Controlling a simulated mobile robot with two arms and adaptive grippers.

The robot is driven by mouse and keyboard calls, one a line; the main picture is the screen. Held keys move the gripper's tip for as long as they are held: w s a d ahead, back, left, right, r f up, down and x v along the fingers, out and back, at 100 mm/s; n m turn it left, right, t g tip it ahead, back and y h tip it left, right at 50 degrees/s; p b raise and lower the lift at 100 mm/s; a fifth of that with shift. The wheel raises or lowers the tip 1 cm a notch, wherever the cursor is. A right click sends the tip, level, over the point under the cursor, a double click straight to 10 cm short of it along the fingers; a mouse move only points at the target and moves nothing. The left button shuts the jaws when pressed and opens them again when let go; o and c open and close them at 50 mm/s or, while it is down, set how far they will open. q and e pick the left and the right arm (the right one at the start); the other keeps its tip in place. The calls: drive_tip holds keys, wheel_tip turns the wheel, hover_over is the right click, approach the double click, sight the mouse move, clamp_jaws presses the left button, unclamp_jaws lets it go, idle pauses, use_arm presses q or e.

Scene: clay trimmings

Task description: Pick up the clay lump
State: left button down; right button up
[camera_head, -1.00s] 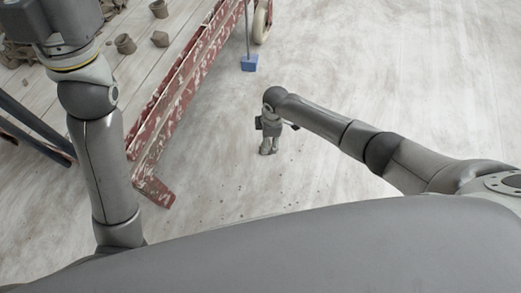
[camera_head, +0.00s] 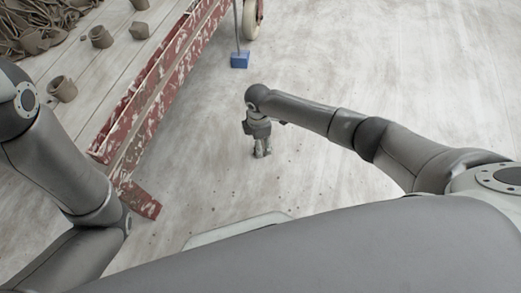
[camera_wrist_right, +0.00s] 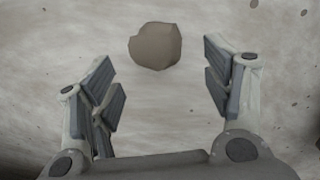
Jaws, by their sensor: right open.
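The clay lump is a rounded brown piece (camera_wrist_right: 155,46) on the pale floor in the right wrist view. It lies ahead of my right gripper (camera_wrist_right: 158,60), roughly between the lines of its two fingers. The fingers are spread wide and nothing is held between them. In the head view my right gripper (camera_head: 261,152) points down close to the floor. I cannot make out the lump there. My left arm is at the left edge of the head view, with its gripper out of the picture.
A red, paint-chipped beam (camera_head: 160,95) edges a plank surface at upper left with several clay pots (camera_head: 101,37) and a heap of clay strips (camera_head: 40,25). Floor at right is clear.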

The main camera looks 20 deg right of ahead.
drive_tip(key=shift+f+b, duration=0.6)
drive_tip(key=f+b, duration=0.4)
drive_tip(key=shift+d, duration=0.25)
drive_tip(key=c, duration=1.1)
drive_tip(key=shift+c, duration=0.6)
drive_tip(key=shift+r, duration=0.1)
